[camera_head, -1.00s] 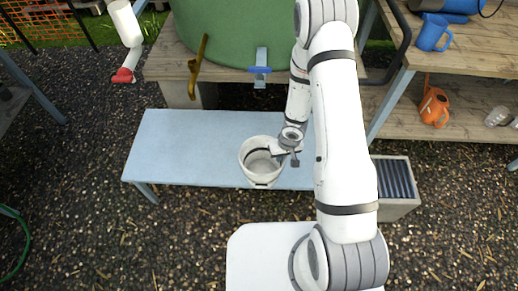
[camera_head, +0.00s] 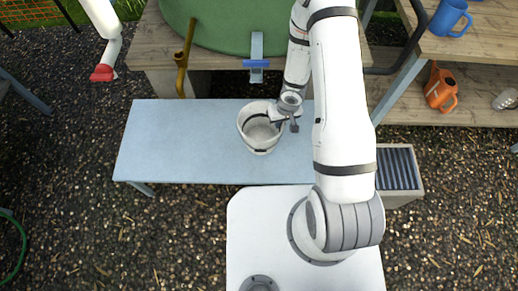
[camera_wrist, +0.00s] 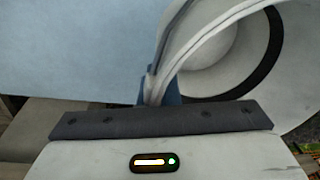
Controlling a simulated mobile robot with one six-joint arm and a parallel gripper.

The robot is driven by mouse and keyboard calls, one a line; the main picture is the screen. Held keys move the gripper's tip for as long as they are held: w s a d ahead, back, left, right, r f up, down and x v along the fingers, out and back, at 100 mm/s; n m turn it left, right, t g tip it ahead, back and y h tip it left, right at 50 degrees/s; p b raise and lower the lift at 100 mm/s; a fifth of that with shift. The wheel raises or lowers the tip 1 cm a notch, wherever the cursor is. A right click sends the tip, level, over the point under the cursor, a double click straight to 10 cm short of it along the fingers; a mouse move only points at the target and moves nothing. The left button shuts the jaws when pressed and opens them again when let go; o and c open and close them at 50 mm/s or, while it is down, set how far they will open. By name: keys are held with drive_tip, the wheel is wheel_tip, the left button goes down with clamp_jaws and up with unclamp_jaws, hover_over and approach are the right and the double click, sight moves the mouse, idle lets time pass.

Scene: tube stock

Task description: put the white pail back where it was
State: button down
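The white pail (camera_head: 258,145) with a dark band is upright over the right half of the pale blue bench (camera_head: 165,140). Whether its base touches the bench is hard to tell. My gripper (camera_head: 282,114) is at the pail's right rim, shut on its wall. In the wrist view the pail (camera_wrist: 215,85) fills the upper right, its rim running down to a blue finger of my gripper (camera_wrist: 155,88). The other finger is hidden.
A wooden table with a big green tub (camera_head: 225,25) and a brass tap (camera_head: 182,65) stands behind the bench. At right, a wooden shelf holds an orange watering can (camera_head: 440,88) and a blue jug (camera_head: 450,17). A grey box (camera_head: 400,172) sits on the ground. The bench's left half is clear.

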sight(261, 138)
drive_tip(key=shift+a+f, duration=0.1)
drive_tip(key=shift+f+b, duration=0.3)
drive_tip(key=shift+b, duration=0.1)
wheel_tip(261, 138, down, 9)
drive_tip(key=b, duration=0.8)
drive_tip(key=shift+f, duration=0.1)
drive_tip(key=c, duration=2.1)
unclamp_jaws()
drive_tip(key=shift+f, duration=0.15)
drive_tip(key=o, duration=0.4)
